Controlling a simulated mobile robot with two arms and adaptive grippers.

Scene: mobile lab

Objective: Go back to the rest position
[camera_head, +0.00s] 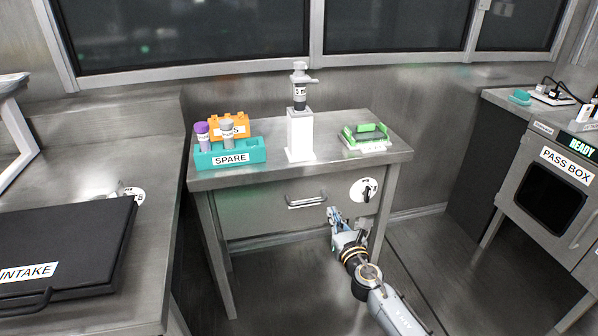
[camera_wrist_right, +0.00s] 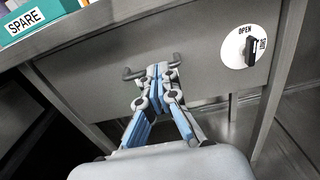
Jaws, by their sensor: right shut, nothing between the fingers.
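My right gripper (camera_head: 345,222) is shut and empty in front of the steel table's drawer, below and right of the drawer handle (camera_head: 306,201) in the head view. In the right wrist view its closed fingers (camera_wrist_right: 160,80) overlap the drawer handle (camera_wrist_right: 134,73); whether they touch it I cannot tell. The drawer front (camera_head: 260,213) looks closed. A round dial with a black knob (camera_head: 366,191) is at the drawer's right, and it also shows in the right wrist view (camera_wrist_right: 250,48). My left gripper is not in view.
On the table (camera_head: 270,172) stand a teal SPARE rack (camera_head: 255,148) with capped tubes, a white stand (camera_head: 299,136) holding a dark vial, and a green-framed holder (camera_head: 366,137). A black INTAKE case (camera_head: 75,245) lies on the left counter. A PASS BOX (camera_head: 551,190) is at right.

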